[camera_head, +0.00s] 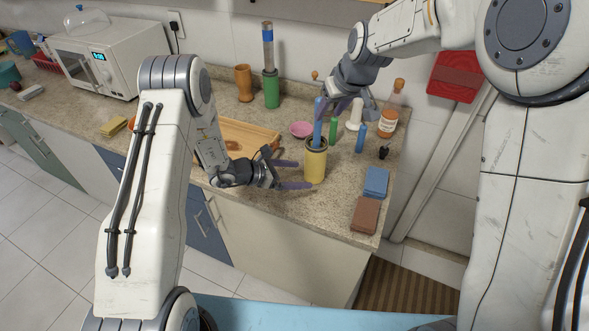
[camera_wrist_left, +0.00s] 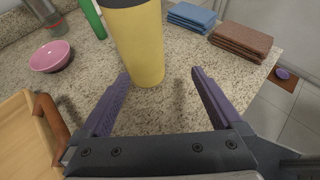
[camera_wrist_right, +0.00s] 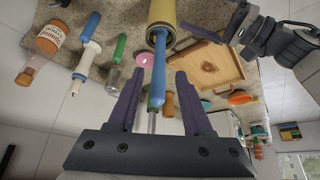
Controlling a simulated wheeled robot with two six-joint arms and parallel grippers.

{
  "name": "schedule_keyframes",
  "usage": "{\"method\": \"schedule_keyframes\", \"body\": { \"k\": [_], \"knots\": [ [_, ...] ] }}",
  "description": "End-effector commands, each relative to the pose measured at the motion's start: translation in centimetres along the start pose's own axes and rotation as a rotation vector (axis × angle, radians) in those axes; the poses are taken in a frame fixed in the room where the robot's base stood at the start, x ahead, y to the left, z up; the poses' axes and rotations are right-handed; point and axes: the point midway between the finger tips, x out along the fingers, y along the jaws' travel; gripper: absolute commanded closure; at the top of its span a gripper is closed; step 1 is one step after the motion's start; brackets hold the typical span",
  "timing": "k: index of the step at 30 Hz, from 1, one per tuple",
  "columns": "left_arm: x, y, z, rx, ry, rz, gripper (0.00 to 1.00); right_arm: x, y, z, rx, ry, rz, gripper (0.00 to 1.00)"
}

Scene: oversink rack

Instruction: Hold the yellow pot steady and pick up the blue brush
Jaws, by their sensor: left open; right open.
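The yellow pot (camera_head: 315,166) stands upright near the counter's front edge. The blue brush (camera_head: 318,125) stands in it, handle up. My left gripper (camera_head: 297,174) is open beside the pot. In the left wrist view the yellow pot (camera_wrist_left: 138,45) is just beyond and between the fingertips (camera_wrist_left: 159,73), with a gap on each side. My right gripper (camera_head: 345,104) is open above the pot, pointing down. In the right wrist view the blue brush (camera_wrist_right: 157,80) runs between its spread fingers (camera_wrist_right: 160,71). The brush's lower end is hidden inside the pot.
Blue cloths (camera_head: 375,182) and brown cloths (camera_head: 366,214) lie to the right. A wooden tray (camera_head: 247,136) lies left.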

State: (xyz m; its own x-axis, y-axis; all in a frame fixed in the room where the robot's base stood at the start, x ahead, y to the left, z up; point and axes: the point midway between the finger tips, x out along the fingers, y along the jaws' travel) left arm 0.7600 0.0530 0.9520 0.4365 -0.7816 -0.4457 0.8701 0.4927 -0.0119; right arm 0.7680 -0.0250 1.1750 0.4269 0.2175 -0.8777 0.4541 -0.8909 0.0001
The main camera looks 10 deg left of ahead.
Motion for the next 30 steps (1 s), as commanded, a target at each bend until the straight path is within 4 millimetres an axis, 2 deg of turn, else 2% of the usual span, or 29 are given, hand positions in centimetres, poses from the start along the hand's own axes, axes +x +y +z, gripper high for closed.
{"method": "schedule_keyframes", "body": {
  "k": [3, 8, 21, 25, 30],
  "knots": [
    [0.2, 1.6, -0.1, -0.020, -0.052, 0.056, 0.00, 0.0, 0.0, 0.0, 0.000, 0.000, 0.000, 0.50],
    [1.3, 2.2, 0.1, -0.021, -0.072, 0.075, 0.00, 0.0, 0.0, 0.0, 0.000, 0.000, 0.000, 0.50],
    [8.6, 2.6, 0.7, -0.020, -0.071, 0.072, 0.00, 0.0, 0.0, 0.0, 0.000, 0.000, 0.000, 0.50],
    [9.9, 2.7, 0.7, -0.019, -0.070, 0.073, 0.00, 0.0, 0.0, 0.0, 0.000, 0.000, 0.000, 0.50],
    [10.7, 2.8, 0.8, -0.021, -0.070, 0.073, 0.00, 0.0, 0.0, 0.0, 0.000, 0.000, 0.000, 0.50]
  ]
}}
